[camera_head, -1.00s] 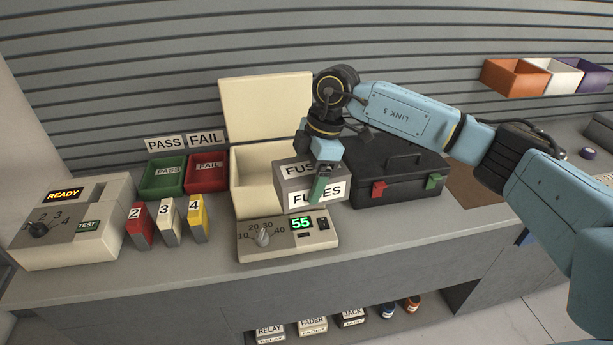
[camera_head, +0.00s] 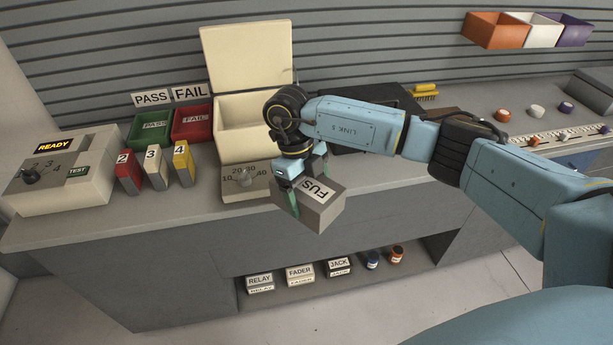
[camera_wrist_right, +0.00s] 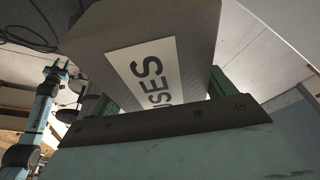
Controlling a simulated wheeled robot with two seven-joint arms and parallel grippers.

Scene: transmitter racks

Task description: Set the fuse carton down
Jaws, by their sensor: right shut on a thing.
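My right gripper (camera_head: 302,187) is shut on the grey fuse carton (camera_head: 318,213), one green finger showing at its left side. The carton is tilted, with its white FUSES label partly covered by the gripper. It appears in front of the bench's front edge, raised off any surface. In the right wrist view the carton (camera_wrist_right: 200,25) fills the upper middle, between the green fingers (camera_wrist_right: 168,92). My left gripper does not show in the head view.
An open cream box (camera_head: 232,140) stands behind, beside red (camera_head: 192,135) and green (camera_head: 150,142) trays. A dial meter (camera_head: 240,192) is partly hidden behind the carton. A black case (camera_head: 375,98) is behind my arm. A lower shelf (camera_head: 330,285) holds small labelled boxes.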

